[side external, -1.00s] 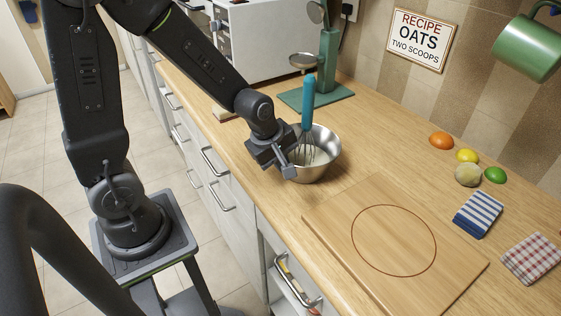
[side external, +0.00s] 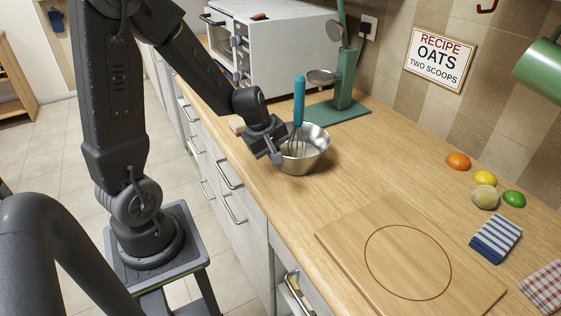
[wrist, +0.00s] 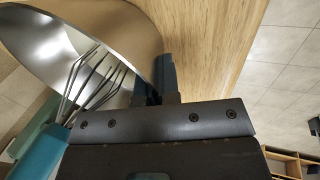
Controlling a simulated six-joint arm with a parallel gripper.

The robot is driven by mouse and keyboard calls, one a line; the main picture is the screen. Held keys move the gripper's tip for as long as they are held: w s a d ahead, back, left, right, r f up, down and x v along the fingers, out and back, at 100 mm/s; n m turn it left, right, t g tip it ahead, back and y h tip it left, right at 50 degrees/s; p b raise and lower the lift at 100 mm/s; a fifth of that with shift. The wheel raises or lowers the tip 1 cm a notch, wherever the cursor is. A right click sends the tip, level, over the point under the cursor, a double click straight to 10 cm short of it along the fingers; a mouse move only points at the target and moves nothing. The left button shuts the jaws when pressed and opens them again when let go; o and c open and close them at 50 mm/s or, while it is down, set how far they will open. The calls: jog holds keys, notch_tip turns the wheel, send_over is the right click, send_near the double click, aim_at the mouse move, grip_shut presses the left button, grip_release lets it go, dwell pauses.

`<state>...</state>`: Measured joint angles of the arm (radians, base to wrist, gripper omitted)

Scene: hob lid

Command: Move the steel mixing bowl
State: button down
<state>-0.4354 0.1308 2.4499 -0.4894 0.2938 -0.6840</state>
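The steel mixing bowl (side external: 318,150) is in the middle of the side view, over the wooden counter, between the round-marked board and the green stand. I cannot tell whether its base touches the counter. A whisk with a teal handle (side external: 299,98) leans in it, handle up; its wires and handle (wrist: 38,152) also show in the wrist view. My gripper (side external: 276,156) is at the bowl's near left side. In the wrist view the fingers (wrist: 160,82) close around the rim of the bowl (wrist: 120,30). The bowl's underside is hidden.
A cutting board (side external: 335,238) with a round outline lies at the front. A green stand (side external: 345,85) and a white oven (side external: 290,50) are behind the bowl. Several fruits (side external: 484,178) and a striped cloth (side external: 496,238) lie right. The counter between bowl and fruits is clear.

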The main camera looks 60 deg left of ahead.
jog(key=shift+a, duration=4.4)
jog(key=c, duration=1.3)
grip_release()
jog(key=shift+o, duration=0.2)
jog(key=shift+r, duration=0.1)
jog(key=v, duration=1.3)
jog(key=shift+r, duration=0.3)
jog(key=shift+s, duration=0.1)
